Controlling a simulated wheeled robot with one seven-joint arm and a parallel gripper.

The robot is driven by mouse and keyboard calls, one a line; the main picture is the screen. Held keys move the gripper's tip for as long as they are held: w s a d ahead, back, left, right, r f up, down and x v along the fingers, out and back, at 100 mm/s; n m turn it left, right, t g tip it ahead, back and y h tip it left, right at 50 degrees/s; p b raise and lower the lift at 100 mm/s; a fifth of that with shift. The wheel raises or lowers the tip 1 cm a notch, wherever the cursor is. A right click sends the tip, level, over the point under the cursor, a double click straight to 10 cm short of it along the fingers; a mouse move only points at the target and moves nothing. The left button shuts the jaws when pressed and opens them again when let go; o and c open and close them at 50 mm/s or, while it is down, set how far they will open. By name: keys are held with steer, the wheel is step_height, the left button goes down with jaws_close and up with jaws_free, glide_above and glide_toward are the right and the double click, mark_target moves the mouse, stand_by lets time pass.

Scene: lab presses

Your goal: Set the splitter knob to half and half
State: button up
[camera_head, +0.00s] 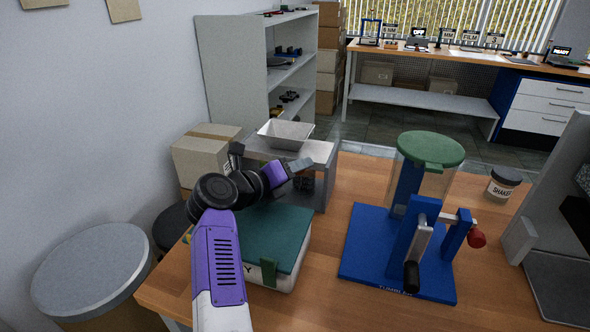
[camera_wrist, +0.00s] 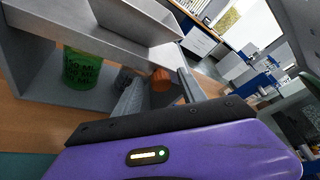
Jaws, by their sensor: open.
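The splitter is a grey metal stand (camera_head: 322,152) with a square hopper (camera_head: 285,134) on top, at the left back of the wooden table. In the wrist view its grey frame (camera_wrist: 50,38) fills the upper left. A small orange-brown knob (camera_wrist: 160,78) shows below the hopper, between my fingers; I cannot tell whether they touch it. Its setting cannot be read. A green labelled container (camera_wrist: 82,68) stands inside the frame. My gripper (camera_head: 303,175) is open at the front of the splitter; its two grey fingers also show in the wrist view (camera_wrist: 160,90).
A green-lidded box (camera_head: 270,235) lies under my arm. A blue-based tumbler (camera_head: 365,250) with a clear drum stands right of the splitter. A shaker jar (camera_head: 503,183) and a grey machine (camera_head: 565,210) are further right. A cardboard box (camera_head: 205,155) is behind left.

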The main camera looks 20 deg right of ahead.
jaws_close()
stand_by(1.3)
